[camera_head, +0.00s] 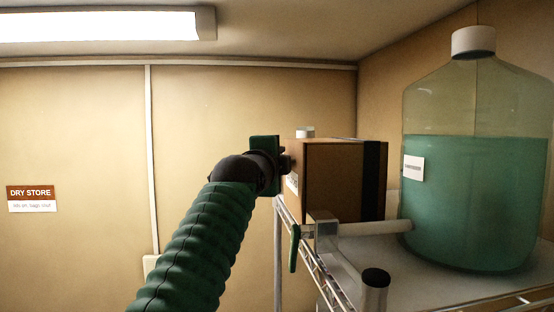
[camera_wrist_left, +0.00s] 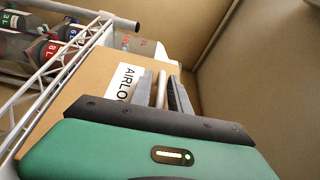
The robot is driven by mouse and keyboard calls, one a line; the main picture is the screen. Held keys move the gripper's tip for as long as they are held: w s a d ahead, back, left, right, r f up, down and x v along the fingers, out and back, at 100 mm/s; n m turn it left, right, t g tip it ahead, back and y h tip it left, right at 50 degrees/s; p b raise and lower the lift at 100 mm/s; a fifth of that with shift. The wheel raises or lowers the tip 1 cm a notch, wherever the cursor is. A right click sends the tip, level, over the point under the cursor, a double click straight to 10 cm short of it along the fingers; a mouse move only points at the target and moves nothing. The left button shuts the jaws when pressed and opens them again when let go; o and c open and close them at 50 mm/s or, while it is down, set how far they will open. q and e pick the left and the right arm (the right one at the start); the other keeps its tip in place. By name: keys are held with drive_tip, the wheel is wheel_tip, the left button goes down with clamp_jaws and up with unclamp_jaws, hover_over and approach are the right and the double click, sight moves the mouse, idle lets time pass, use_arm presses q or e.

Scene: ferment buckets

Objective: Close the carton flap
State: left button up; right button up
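The brown carton (camera_head: 340,180) stands on the wire shelf, with a dark band down its right side. In the left wrist view the carton (camera_wrist_left: 92,88) fills the area ahead, with a white label reading "AIRLO…" (camera_wrist_left: 124,82). I cannot clearly make out its flap. My left gripper (camera_head: 287,160) is at the carton's left side in the head view; contact is unclear. In the wrist view its two grey fingers (camera_wrist_left: 162,90) are apart, with a pale narrow strip showing between them that I cannot identify. My right gripper is not in view.
A large jug of green liquid (camera_head: 475,195) stands right of the carton. A pale pipe with a grey block and green lever (camera_head: 294,248) runs in front of the carton. A dark-topped post (camera_head: 374,285) stands nearer. Several bottles (camera_wrist_left: 40,45) stand beyond the shelf rails.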

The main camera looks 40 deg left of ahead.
use_arm(q)
drive_tip(key=shift+o, duration=0.5)
drive_tip(key=shift+w, duration=0.3)
drive_tip(key=b+v, duration=0.7)
drive_tip(key=v, duration=0.9)
drive_tip(key=shift+s+d+b, duration=0.2)
drive_tip(key=shift+s+b, duration=0.15)
drive_tip(key=shift+b, duration=0.05)
drive_tip(key=shift+w+a+f, duration=0.1)
drive_tip(key=shift+a, duration=0.05)
